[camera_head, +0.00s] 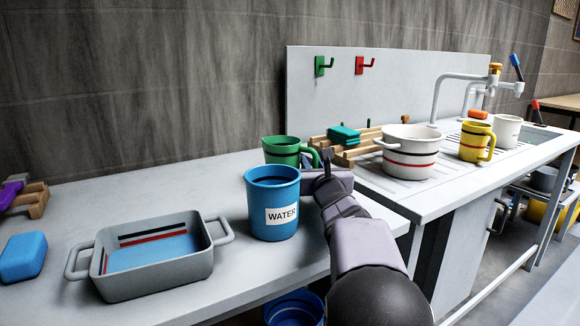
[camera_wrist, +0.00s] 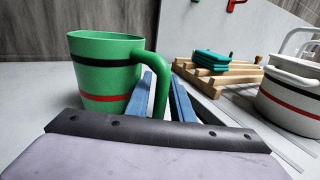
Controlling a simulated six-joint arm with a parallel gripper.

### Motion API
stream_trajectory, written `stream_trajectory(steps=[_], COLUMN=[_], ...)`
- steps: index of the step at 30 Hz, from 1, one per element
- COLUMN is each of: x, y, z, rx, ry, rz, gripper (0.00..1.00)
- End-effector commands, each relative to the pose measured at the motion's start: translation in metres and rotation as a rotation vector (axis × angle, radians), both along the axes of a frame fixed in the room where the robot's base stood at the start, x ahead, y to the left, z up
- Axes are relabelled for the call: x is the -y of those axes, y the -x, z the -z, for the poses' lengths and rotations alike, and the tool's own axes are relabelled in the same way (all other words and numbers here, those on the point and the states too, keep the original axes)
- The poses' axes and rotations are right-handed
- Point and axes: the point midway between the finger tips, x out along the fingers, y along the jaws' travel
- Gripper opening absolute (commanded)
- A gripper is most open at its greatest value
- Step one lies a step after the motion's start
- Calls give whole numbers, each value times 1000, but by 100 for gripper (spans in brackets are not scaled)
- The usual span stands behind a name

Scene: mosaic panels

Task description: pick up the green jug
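The green jug (camera_head: 282,146) stands upright on the grey counter, partly hidden behind the blue WATER jug (camera_head: 272,218) in the head view. In the wrist view the green jug (camera_wrist: 98,75) has dark and red bands, with its handle (camera_wrist: 160,88) on the right. My gripper (camera_head: 322,162) is at the jug's right side, at the handle. In the wrist view its two blue fingers (camera_wrist: 163,88) are apart, one on each side of the handle. The left finger is between handle and body. I see no clear grip on the handle.
A grey two-handled dish (camera_head: 155,280) and a blue block (camera_head: 22,257) are at left. A wooden rack (camera_head: 352,152) with a teal item, a white pot (camera_head: 408,160) and a yellow mug (camera_head: 474,150) are at right. The blue WATER jug stands close to my arm.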

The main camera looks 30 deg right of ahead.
Motion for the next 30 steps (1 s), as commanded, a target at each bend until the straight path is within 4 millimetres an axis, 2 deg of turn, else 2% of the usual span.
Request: stream_trajectory(steps=[6,7,9,10,30], x=[0,0,0,0,0], y=[-1,-1,-1,-1,0], z=[0,0,0,0,0], rx=[0,0,0,0,0], ry=[0,0,0,0,0], rz=[0,0,0,0,0], gripper=[21,18,2,0,0])
